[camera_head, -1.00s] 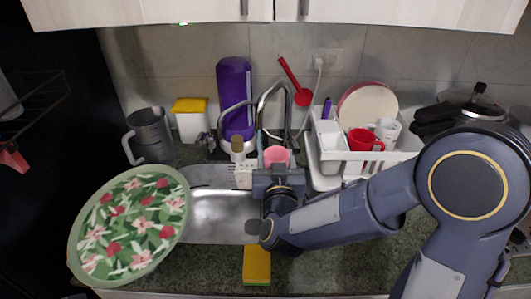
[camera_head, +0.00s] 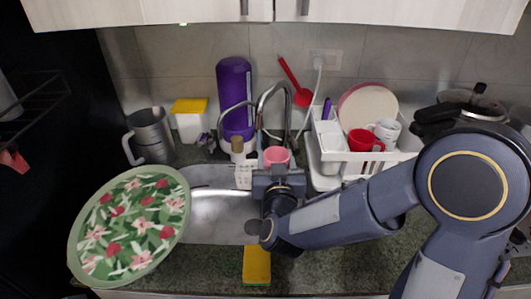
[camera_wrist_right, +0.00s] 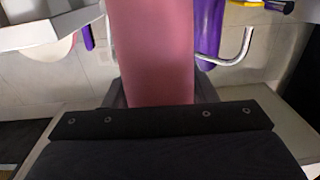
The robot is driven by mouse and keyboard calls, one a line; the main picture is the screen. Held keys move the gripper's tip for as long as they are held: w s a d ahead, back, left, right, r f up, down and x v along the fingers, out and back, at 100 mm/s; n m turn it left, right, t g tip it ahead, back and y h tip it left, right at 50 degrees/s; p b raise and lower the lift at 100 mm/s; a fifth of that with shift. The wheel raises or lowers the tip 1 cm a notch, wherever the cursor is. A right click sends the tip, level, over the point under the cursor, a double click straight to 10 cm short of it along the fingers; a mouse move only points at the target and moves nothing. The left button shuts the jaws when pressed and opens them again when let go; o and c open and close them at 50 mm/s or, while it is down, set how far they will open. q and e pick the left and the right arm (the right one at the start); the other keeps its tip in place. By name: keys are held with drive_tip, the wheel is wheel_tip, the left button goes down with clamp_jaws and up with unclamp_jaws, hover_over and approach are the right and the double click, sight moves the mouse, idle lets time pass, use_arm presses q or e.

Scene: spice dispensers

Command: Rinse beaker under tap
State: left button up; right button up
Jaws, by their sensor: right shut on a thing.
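The pink beaker (camera_head: 277,156) is at the sink, close in front of the tap (camera_head: 270,100). In the right wrist view the pink beaker (camera_wrist_right: 150,55) fills the middle. My right gripper (camera_head: 278,172) is shut on it, and my wrist hides its lower part. The tap's curved spout stands just behind and above the beaker. I cannot tell whether water flows. The metal sink (camera_head: 215,215) lies below and to the left of the beaker. My left gripper is not in view.
A white dish rack (camera_head: 345,165) with a red mug (camera_head: 365,140) stands right of the sink. A purple bottle (camera_head: 235,85) stands behind it. A yellow sponge (camera_head: 257,265) lies on the front counter. A large floral plate (camera_head: 130,225) covers the left front.

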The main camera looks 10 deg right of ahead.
drive_tip(key=shift+s+r+p, duration=1.05)
drive_tip(key=shift+s+r, duration=0.3)
drive_tip(key=shift+s, duration=0.15)
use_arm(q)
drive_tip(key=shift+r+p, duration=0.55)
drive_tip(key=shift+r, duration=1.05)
use_arm(e)
drive_tip(key=shift+s+r, duration=0.35)
drive_tip(key=shift+s, duration=0.2)
drive_tip(key=shift+s+r, duration=0.3)
drive_tip(key=shift+s, duration=0.2)
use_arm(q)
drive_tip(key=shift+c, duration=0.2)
